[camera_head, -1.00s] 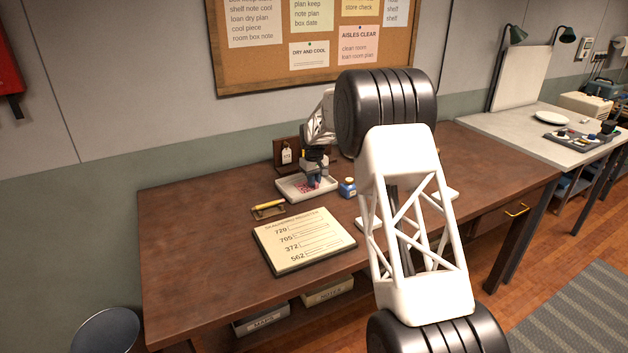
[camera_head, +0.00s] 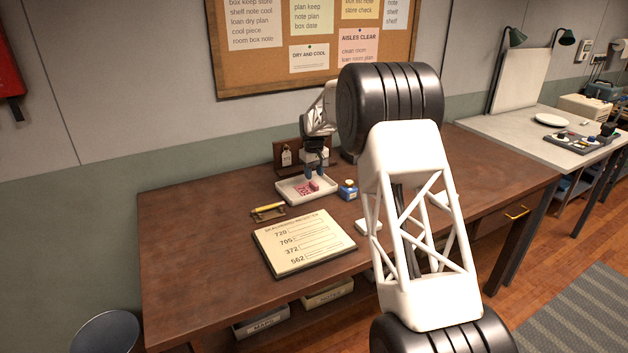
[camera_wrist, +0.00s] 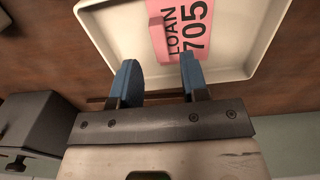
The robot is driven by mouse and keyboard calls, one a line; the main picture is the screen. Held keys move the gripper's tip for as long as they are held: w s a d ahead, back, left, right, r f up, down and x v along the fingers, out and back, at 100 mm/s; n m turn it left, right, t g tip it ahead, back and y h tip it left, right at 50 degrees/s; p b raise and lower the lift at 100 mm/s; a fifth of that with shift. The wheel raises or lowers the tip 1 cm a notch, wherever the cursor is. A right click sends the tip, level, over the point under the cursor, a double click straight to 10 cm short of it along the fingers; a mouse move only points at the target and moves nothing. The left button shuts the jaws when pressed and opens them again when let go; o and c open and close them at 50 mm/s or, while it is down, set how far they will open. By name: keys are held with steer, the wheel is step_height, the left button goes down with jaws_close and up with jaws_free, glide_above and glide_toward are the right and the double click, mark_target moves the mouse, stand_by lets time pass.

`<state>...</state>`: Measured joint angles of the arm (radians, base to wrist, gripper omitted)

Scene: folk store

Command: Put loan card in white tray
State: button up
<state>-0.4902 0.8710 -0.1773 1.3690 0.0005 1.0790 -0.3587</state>
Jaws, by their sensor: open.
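The pink loan card (camera_wrist: 196,25), printed "LOAN 705", lies inside the white tray (camera_wrist: 112,32) in the wrist view. A raised pink grip (camera_wrist: 158,40) stands up from the card. In the head view the card (camera_head: 303,189) shows as a small pink patch in the tray (camera_head: 291,199) on the brown desk. My gripper (camera_wrist: 160,75) is open, with its blue fingertips apart and nothing between them. In the head view my gripper (camera_head: 315,172) is just above the back part of the tray, clear of the card.
A blue ink bottle (camera_head: 348,190) stands right of the tray. A yellow pencil on a holder (camera_head: 268,209) and a register board (camera_head: 303,242) lie in front. A wooden stand with a tag (camera_head: 287,155) is behind the tray. The desk's left side is clear.

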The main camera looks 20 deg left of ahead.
mark_target(315, 184)
step_height(315, 184, up, 8)
stand_by(0.4)
stand_by(0.8)
